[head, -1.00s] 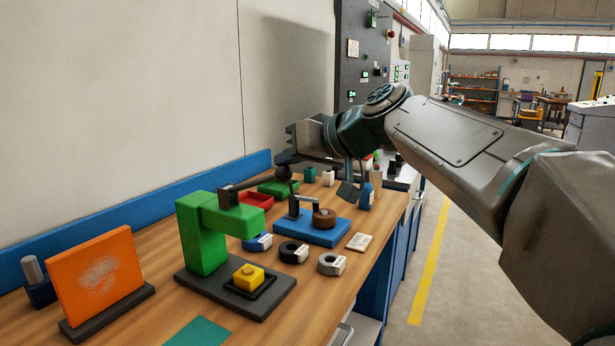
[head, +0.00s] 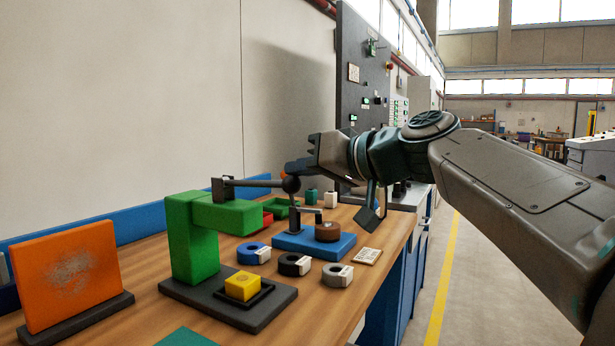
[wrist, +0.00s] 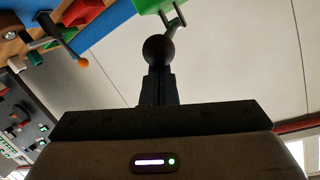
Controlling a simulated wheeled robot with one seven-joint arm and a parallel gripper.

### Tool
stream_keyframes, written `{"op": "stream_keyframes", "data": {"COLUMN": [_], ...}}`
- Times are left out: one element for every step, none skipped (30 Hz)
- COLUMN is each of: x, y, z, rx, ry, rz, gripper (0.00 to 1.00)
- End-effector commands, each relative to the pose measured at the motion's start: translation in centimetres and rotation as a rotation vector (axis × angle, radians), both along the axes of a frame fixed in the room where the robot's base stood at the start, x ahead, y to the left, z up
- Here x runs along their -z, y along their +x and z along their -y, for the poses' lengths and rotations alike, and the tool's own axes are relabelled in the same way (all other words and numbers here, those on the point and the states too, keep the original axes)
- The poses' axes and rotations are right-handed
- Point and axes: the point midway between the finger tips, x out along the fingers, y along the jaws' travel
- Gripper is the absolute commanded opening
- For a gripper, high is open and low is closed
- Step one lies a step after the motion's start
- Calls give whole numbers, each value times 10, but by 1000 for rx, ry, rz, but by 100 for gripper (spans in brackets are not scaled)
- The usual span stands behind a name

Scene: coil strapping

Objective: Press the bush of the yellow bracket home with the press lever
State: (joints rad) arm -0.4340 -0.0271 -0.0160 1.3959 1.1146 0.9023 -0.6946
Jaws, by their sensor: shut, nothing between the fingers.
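The green press (head: 194,245) stands on a dark base at the near part of the bench. Its dark lever (head: 248,183) extends from the top of the press to a round black knob (head: 291,184), near level in the head view. The yellow bracket (head: 242,286) sits in a dark nest below the press head; whether its bush is seated I cannot tell. My gripper (head: 297,167) is shut and empty, with its fingertips right at the knob, above it in the head view. In the wrist view the closed fingers (wrist: 158,82) point at the knob (wrist: 160,50); contact is unclear.
Blue (head: 252,254), black (head: 293,265) and grey (head: 337,276) rings lie nearby. An orange panel (head: 70,275) stands at left. Small trays lie behind. The bench's right edge borders the open floor.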

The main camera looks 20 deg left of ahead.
Motion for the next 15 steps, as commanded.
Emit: {"op": "stream_keyframes", "data": {"x": [7,7,8,8,8,9,9,10,10,10,11,11,11,11,11], "y": [-1,-1,-1,-1,-1,-1,-1,-1,-1,-1,-1,-1,-1,-1,-1], "z": [-1,-1,-1,-2,-2,-2,-2,-2,-2,-2,-2,-2,-1,-1,-1], "rx": [-6,-6,-7,-8,-8,-9,-9,-9,-10,-10,-9,-9,-9,-9,-9], "ry": [-7,-8,-8,-9,-10,-11,-12,-12,-13,-14,-14,-15,-15,-15,-15], "rz": [-5,-5,-6,-6,-7,-7,-7,-8,-9,-9,-9,-10,-10,-10,-10], "gripper": [0,0,0,0,0,0,0,0,0,0,0,0,0,0,0]}}
